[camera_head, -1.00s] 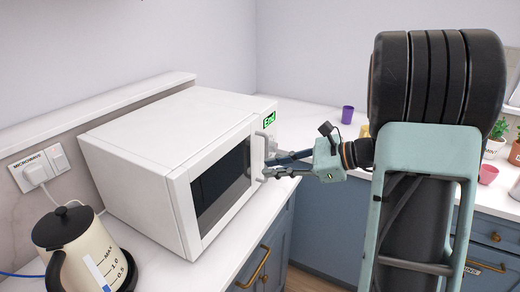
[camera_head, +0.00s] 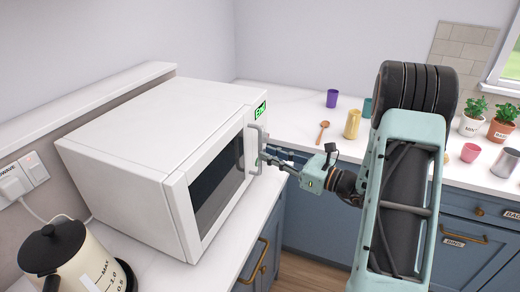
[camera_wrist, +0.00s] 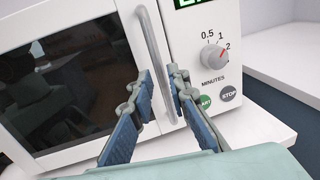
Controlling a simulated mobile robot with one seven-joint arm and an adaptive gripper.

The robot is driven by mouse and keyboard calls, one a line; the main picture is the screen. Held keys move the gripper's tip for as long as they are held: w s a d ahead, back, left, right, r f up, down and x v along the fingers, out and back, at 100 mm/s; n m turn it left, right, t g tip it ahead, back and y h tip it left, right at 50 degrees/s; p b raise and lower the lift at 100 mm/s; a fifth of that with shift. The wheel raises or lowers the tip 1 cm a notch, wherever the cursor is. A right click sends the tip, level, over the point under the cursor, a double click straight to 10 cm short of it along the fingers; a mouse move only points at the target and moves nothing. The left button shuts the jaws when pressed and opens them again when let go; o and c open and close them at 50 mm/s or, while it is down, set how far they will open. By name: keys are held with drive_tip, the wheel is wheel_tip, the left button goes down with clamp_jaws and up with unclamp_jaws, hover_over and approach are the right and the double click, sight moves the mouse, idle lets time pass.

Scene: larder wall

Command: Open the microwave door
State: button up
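The white microwave (camera_head: 140,130) stands on the left counter. Its door, with a dark window (camera_head: 217,182), looks shut. The upright light-grey bar handle (camera_head: 252,150) is on the door's right edge; it also shows in the wrist view (camera_wrist: 151,45). My gripper (camera_head: 264,160) is at the lower part of the handle. In the wrist view, the fingers (camera_wrist: 163,78) are apart, one on each side of the bar, with visible gaps. The fingers hide part of the start button.
A kettle (camera_head: 75,262) stands in front of the microwave at lower left. The dial (camera_wrist: 212,56) and stop button (camera_wrist: 228,94) are right of the handle. A purple cup (camera_head: 332,98), a spoon (camera_head: 323,132) and a yellow canister (camera_head: 352,124) stand on the back counter.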

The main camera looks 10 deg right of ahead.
drive_tip(key=shift+x, duration=2.05)
drive_tip(key=shift+c, duration=0.7)
clamp_jaws()
